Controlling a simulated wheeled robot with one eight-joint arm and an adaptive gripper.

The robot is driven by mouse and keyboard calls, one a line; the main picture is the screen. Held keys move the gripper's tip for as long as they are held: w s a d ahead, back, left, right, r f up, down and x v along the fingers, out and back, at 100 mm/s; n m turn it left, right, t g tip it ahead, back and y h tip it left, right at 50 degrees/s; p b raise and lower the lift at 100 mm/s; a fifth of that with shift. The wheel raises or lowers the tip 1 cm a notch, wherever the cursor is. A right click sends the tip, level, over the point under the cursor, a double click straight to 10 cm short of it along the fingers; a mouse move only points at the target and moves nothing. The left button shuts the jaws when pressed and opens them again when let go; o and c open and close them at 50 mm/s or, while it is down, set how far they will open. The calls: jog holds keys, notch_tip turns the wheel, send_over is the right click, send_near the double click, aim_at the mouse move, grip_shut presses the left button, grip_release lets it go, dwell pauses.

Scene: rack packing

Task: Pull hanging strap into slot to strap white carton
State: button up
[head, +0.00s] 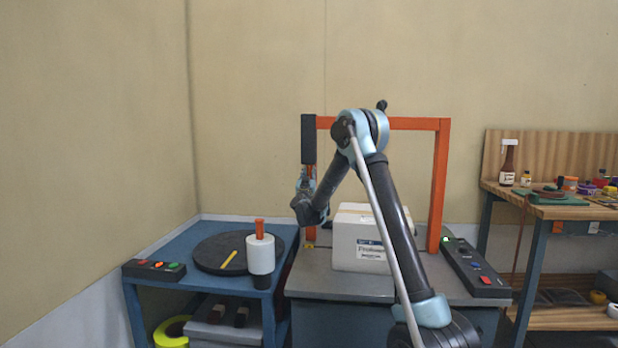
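The white carton (346,243) sits on the grey top of the strapping machine (335,285), under an orange arch (441,190). It has a label on its front and tan tape on top; my arm crosses in front of it. My gripper (307,178) is at the arch's left post, left of and above the carton, just below a black box (308,138) on that post. The gripper is small and its fingers blend with the post, so I cannot tell whether it is open. I cannot make out the hanging strap or the slot clearly.
A blue table (200,237) at left holds a black turntable (222,253), a white roll with an orange handle (260,253) and a button box (154,269). A control panel (474,266) is right of the carton. A wooden workbench (560,207) with bottles stands far right.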

grip_shut()
notch_tip(320, 180, down, 19)
jog(key=shift+r, duration=0.15)
dwell(0.4)
grip_release()
jog(key=v, duration=1.2)
